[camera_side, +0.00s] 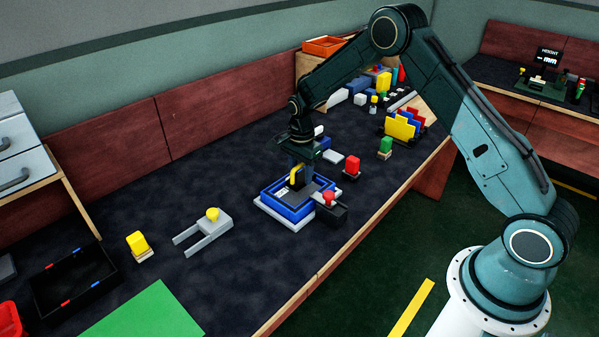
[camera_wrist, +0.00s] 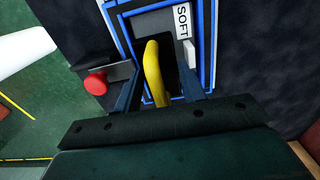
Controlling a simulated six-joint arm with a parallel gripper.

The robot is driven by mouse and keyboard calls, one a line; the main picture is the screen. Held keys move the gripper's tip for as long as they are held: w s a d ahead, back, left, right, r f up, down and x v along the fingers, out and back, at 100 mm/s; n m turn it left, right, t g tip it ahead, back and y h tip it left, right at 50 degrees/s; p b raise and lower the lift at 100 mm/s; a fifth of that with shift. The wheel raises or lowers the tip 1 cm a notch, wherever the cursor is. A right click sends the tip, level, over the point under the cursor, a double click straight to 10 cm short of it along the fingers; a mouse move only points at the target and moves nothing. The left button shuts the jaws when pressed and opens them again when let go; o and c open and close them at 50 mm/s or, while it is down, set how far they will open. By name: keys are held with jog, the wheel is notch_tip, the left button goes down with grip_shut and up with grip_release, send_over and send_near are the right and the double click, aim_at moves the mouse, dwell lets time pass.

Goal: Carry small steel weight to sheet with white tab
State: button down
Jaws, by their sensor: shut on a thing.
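My gripper (camera_side: 298,168) is low over a blue-edged tray (camera_side: 268,196), which stands right of the middle of the bench. In the wrist view, my gripper (camera_wrist: 160,76) is shut on a yellow curved handle (camera_wrist: 153,72), with one dark finger on each side. What the handle belongs to is mostly hidden by the fingers. The tray's blue rim (camera_wrist: 212,45) and a white SOFT label (camera_wrist: 183,21) show beside it, with a small white piece (camera_wrist: 190,54) below the label. I cannot pick out the small steel weight or the sheet with the white tab for certain.
A dark box with a red button (camera_side: 328,198) adjoins the tray's right side. A grey fork-shaped piece with a yellow knob (camera_side: 212,214), a yellow block (camera_side: 138,243), a black tray (camera_side: 75,280) and a green sheet (camera_side: 145,314) lie left.

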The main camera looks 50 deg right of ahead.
aim_at(301, 177)
jog(key=shift+f, duration=1.8)
jog(key=shift+f, duration=0.15)
jog(key=c, duration=1.1)
grip_release()
notch_tip(301, 177, up, 12)
jog(key=shift+f, duration=0.15)
jog(key=shift+r, duration=0.3)
